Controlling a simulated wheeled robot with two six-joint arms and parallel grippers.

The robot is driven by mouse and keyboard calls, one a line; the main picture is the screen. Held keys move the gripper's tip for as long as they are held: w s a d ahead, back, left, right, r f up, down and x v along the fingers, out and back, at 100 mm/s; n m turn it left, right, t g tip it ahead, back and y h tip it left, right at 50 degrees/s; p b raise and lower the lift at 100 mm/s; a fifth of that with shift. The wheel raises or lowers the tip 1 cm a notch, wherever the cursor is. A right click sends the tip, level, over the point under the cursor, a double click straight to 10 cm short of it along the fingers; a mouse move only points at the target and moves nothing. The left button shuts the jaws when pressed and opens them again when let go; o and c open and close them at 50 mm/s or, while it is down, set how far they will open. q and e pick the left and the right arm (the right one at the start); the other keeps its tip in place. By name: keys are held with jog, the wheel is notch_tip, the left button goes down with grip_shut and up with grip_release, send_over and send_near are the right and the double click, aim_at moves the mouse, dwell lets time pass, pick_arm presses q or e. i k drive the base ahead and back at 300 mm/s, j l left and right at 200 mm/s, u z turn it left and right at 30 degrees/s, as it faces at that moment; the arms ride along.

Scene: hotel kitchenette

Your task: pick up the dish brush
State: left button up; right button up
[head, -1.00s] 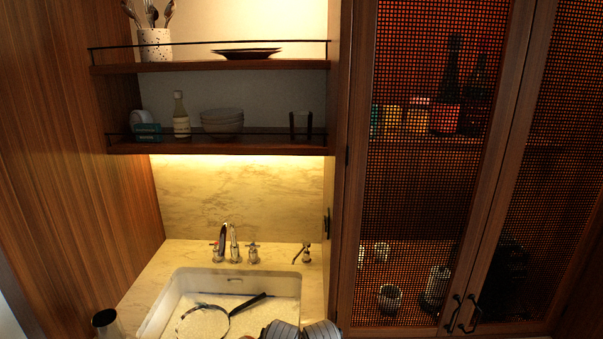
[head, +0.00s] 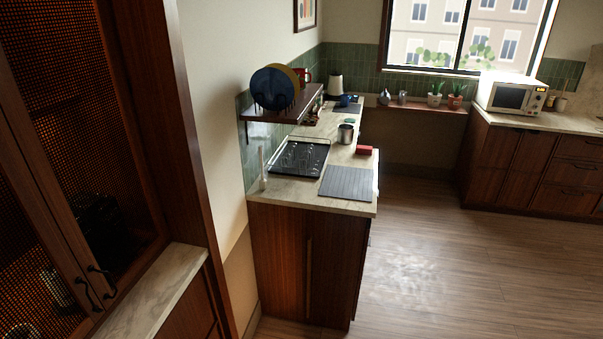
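I cannot make out a dish brush for certain. A slim white upright object (head: 262,168) stands at the near left corner of the counter in the middle of the head view; it is too small to tell whether it is a brush. A small red block-like item (head: 364,150) lies behind the mat. Neither of my grippers is in view.
A cabinet with mesh doors (head: 75,215) stands close at left. A wall shelf (head: 275,115) with plates overhangs the counter (head: 335,206). A microwave (head: 509,95) sits on the far right counter. The wooden floor (head: 450,260) at right is clear.

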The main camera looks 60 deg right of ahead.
aim_at(263, 182)
jog(key=z, duration=1.95)
jog(key=u, duration=0.6)
jog(key=i+l+u, duration=0.25)
jog(key=l+u, duration=0.3)
jog(key=i+l+u, duration=0.25)
jog(key=i+l, duration=0.1)
jog(key=l, duration=0.4)
jog(key=i+l+u, duration=0.1)
jog(key=l, duration=0.45)
jog(key=i+l+u, duration=0.1)
jog(key=l, duration=0.4)
